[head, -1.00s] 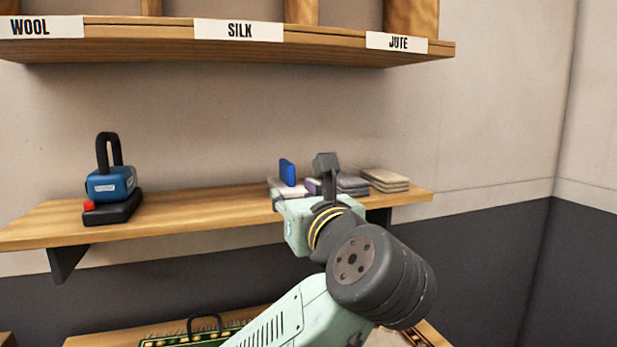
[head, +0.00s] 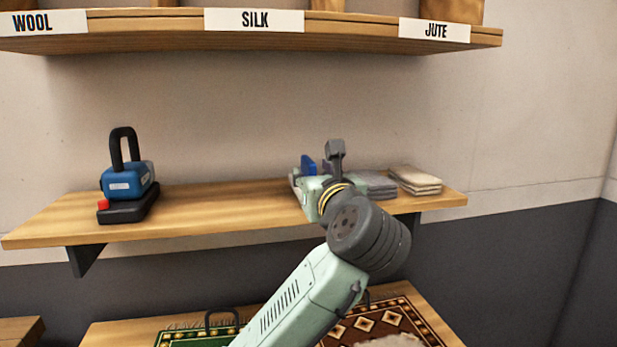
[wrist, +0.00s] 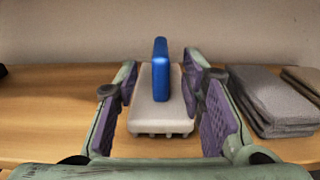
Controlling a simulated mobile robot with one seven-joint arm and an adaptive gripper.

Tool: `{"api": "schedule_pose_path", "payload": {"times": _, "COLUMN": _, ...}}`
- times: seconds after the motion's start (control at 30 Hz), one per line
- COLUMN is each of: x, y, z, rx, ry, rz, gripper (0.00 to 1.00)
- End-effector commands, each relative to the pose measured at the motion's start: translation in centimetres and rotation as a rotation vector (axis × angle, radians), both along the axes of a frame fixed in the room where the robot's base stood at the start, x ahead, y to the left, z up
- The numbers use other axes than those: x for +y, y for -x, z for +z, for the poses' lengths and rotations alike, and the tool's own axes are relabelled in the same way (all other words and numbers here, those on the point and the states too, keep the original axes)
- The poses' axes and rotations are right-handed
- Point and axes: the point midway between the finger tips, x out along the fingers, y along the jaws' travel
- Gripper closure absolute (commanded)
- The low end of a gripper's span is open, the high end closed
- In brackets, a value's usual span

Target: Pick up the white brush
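The white brush (wrist: 163,112) has a pale rectangular body with an upright blue piece on top and lies on the wooden shelf. In the wrist view it is between the two purple-padded fingers of my gripper (wrist: 161,82), which is open. The finger pads stand on either side of the brush. Contact is hard to tell at the far ends. In the head view my gripper (head: 316,186) hides most of the brush, and mainly its blue part (head: 308,164) shows.
Grey folded cloths (wrist: 272,100) lie close to the right finger, with a beige stack (head: 415,180) beyond. A blue tool with a black handle (head: 128,180) stands at the shelf's left. A labelled upper shelf (head: 350,38) hangs above. The shelf's middle (head: 220,205) is clear.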

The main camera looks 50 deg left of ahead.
Motion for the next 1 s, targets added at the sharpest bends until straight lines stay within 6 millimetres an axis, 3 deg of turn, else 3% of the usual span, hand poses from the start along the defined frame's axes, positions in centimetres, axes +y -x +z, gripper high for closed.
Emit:
{"api": "schedule_pose_path", "payload": {"times": 0.17, "x": 1.9, "y": -1.0, "z": 0.1, "rx": 0.001, "ry": 0.003, "rz": 0.000, "gripper": 0.63}}
{"api": "schedule_pose_path", "payload": {"times": 0.43, "x": 2.1, "y": -1.1, "z": 0.0, "rx": 0.000, "ry": 0.000, "rz": -0.001, "gripper": 0.63}}
{"api": "schedule_pose_path", "payload": {"times": 1.0, "x": 2.1, "y": -1.1, "z": 0.0, "rx": 0.000, "ry": 0.000, "rz": -0.001, "gripper": 1.00}}
